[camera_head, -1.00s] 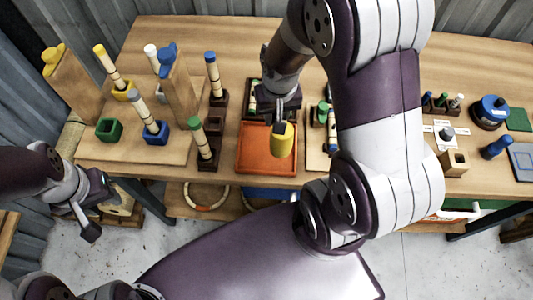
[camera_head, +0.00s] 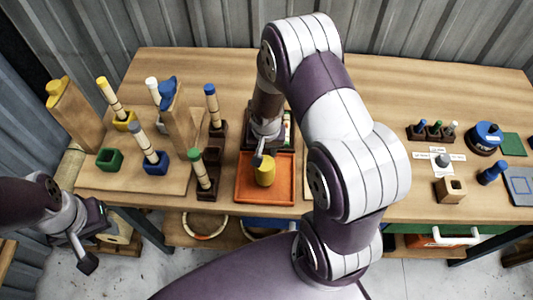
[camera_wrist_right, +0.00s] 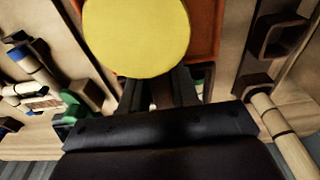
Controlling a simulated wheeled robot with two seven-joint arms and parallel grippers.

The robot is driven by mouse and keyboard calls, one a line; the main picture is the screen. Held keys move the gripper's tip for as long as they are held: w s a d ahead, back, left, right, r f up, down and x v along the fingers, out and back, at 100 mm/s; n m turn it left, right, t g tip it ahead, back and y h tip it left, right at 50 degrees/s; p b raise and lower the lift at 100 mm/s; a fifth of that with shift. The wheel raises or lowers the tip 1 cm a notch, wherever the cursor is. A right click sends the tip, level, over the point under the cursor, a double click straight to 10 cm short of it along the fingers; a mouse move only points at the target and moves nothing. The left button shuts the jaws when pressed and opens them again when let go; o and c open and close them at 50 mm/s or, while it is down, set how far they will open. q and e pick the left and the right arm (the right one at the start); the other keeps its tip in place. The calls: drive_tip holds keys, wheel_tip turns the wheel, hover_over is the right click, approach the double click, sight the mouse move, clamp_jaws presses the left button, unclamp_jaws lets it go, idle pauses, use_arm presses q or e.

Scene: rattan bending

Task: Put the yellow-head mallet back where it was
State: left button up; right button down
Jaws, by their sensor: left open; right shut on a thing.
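The yellow-head mallet is held in my right gripper (camera_head: 260,153). Its yellow head (camera_head: 265,171) appears over the orange tray (camera_head: 242,192) in the head view; contact with the tray cannot be told. In the right wrist view the round yellow head (camera_wrist_right: 137,35) fills the upper middle, beyond the gripper fingers (camera_wrist_right: 160,92), with the tray's orange edge (camera_wrist_right: 206,30) behind. The handle is mostly hidden between the fingers. My left gripper (camera_head: 95,238) is open and empty at the lower left, off the bench front.
Left of the tray stand a green-topped peg (camera_head: 199,170) and a blue-topped peg (camera_head: 212,104) in dark holders. A wooden board (camera_head: 130,177) with coloured sockets lies further left. A black rack partly hides behind my right wrist.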

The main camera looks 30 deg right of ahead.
wheel_tip(320, 180, down, 3)
drive_tip(key=shift+s+r, duration=0.1)
drive_tip(key=shift+f, duration=0.3)
drive_tip(key=c, duration=0.8)
unclamp_jaws()
drive_tip(key=shift+r, duration=0.1)
drive_tip(key=shift+c, duration=0.2)
drive_tip(key=shift+r, duration=0.3)
drive_tip(key=r, duration=0.4)
drive_tip(key=s+r, duration=0.1)
drive_tip(key=r, duration=0.2)
drive_tip(key=a+r+b, duration=0.1)
drive_tip(key=r, duration=0.3)
drive_tip(key=shift+s+r, duration=0.25)
drive_tip(key=shift+r, duration=0.1)
drive_tip(key=s+a+r+n, duration=0.4)
drive_tip(key=s+n, duration=0.2)
drive_tip(key=s, duration=0.2)
drive_tip(key=shift+a+r+y, duration=0.3)
drive_tip(key=shift+a+r, duration=0.05)
drive_tip(key=shift+a, duration=0.05)
